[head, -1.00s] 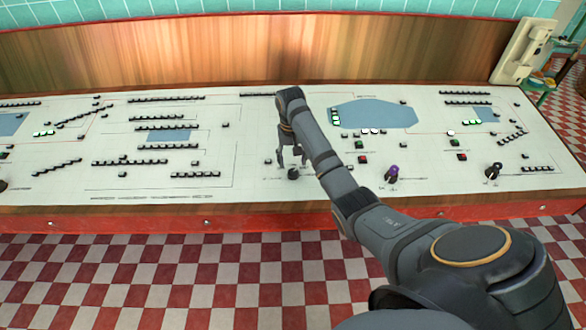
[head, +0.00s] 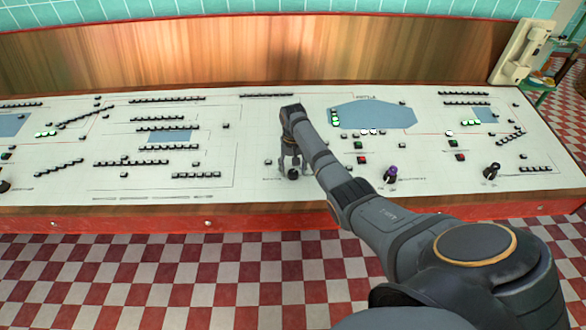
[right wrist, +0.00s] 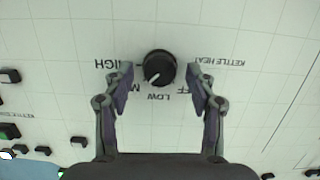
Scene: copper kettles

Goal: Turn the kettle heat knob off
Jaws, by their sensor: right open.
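The kettle heat knob (right wrist: 160,68) is round and black with a white pointer mark, on the white control panel (right wrist: 250,30). The mark points to the lower left in the right wrist view, roughly between the M label and LOW. HIGH is left of the knob, and a partly covered label ending in FF is to the right. My right gripper (right wrist: 159,77) is open, with one finger on each side of the knob and gaps visible. In the head view the right gripper (head: 293,167) is down at the knob (head: 293,174). My left gripper is not in view.
A purple-topped knob (head: 391,173) and another black knob (head: 492,170) stand right of my arm. Rows of small black buttons (head: 130,163) cover the panel's left part. A wooden backboard (head: 200,55) rises behind. Panel around the knob is mostly clear.

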